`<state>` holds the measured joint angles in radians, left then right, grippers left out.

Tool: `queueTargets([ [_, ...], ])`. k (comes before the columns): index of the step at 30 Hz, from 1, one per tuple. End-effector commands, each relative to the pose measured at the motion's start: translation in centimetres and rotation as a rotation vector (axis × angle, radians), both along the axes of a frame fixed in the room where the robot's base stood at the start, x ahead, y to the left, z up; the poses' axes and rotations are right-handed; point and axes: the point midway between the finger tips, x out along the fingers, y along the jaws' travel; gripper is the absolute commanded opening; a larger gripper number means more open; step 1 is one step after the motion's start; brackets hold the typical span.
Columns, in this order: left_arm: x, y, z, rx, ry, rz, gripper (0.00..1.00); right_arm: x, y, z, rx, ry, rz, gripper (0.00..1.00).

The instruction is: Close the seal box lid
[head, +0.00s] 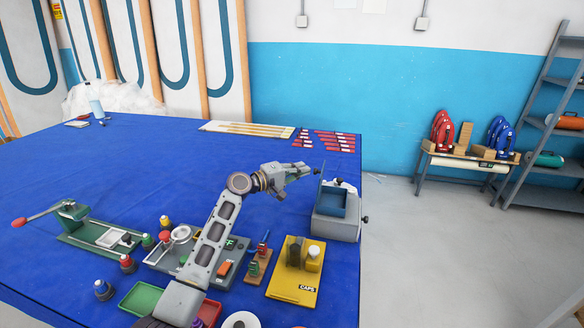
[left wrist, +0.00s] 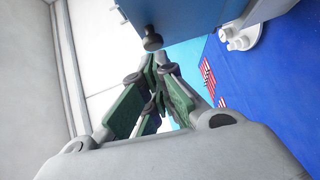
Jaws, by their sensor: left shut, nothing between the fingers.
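The seal box (head: 336,228) is a grey box with a blue inside, near the right edge of the blue table in the head view. My left gripper (head: 308,169) is shut and empty, just left of the lid's upper part. In the left wrist view, the shut fingers (left wrist: 155,65) point toward a blue panel (left wrist: 195,18), which looks like the lid, with a dark round knob (left wrist: 152,40) close ahead of the fingertips. Contact cannot be told. My right gripper is not in view.
A yellow caps board (head: 292,287) lies in front of the box. A grey fixture board (head: 165,258) and a green press (head: 75,222) stand to the left. Red-marked strips (head: 335,142) lie behind.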

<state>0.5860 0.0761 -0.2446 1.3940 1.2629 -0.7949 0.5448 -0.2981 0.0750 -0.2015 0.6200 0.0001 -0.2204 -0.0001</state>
Motion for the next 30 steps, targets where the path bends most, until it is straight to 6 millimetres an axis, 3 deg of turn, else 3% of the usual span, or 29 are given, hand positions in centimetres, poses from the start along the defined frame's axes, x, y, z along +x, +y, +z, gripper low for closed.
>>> queueTargets([
  [30,-0.15,-0.87,0.3,0.052,-0.012,0.0,0.0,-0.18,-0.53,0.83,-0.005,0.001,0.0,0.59],
])
